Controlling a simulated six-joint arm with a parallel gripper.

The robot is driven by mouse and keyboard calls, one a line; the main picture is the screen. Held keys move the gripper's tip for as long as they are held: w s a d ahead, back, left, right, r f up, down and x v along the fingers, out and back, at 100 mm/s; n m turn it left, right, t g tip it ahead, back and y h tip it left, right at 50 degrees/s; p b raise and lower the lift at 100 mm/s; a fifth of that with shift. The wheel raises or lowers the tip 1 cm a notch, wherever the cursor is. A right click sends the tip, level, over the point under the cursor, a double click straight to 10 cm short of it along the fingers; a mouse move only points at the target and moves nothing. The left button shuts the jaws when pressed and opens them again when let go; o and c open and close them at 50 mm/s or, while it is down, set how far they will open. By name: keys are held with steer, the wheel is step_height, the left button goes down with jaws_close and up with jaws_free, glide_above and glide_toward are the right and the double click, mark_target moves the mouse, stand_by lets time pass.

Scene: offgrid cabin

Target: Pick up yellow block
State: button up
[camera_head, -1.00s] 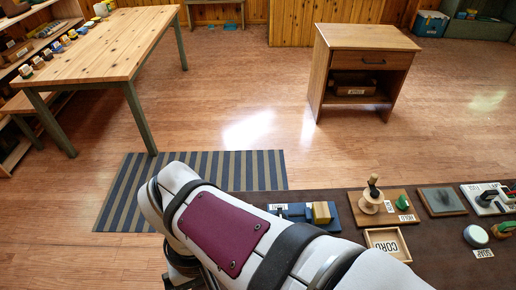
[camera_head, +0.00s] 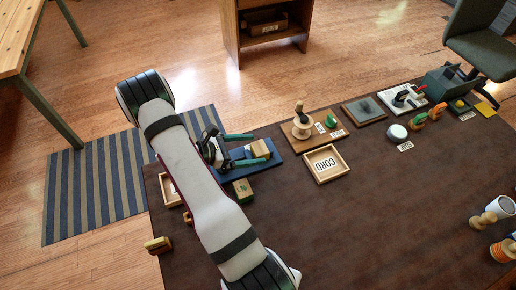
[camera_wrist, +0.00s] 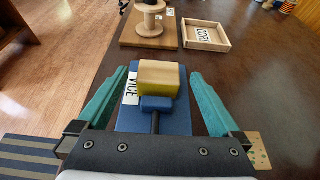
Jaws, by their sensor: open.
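The yellow block (camera_wrist: 158,79), with a pale wood top, sits at the blue vice (camera_wrist: 157,104) marked VICE. In the head view the block (camera_head: 260,149) is on the blue vice board (camera_head: 288,158) near the mat's far left part. My gripper (camera_wrist: 159,73) is open and empty, its two teal fingers on either side of the block with a gap on each side. In the head view my gripper (camera_head: 258,147) reaches over the board from the left. Whether the vice jaws press on the block cannot be told.
Beyond the vice are a wooden spool on a board (camera_head: 302,128) and a tray marked CORD (camera_head: 326,164). A green and wood block (camera_head: 243,190) lies close to the vice board. The dark mat (camera_head: 370,220) is largely clear in the middle.

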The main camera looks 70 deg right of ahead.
mark_target(266, 147)
steer(key=x, duration=0.6)
steer(key=shift+s+d, duration=0.1)
steer(key=shift+d, duration=0.1)
steer(key=c, duration=1.4)
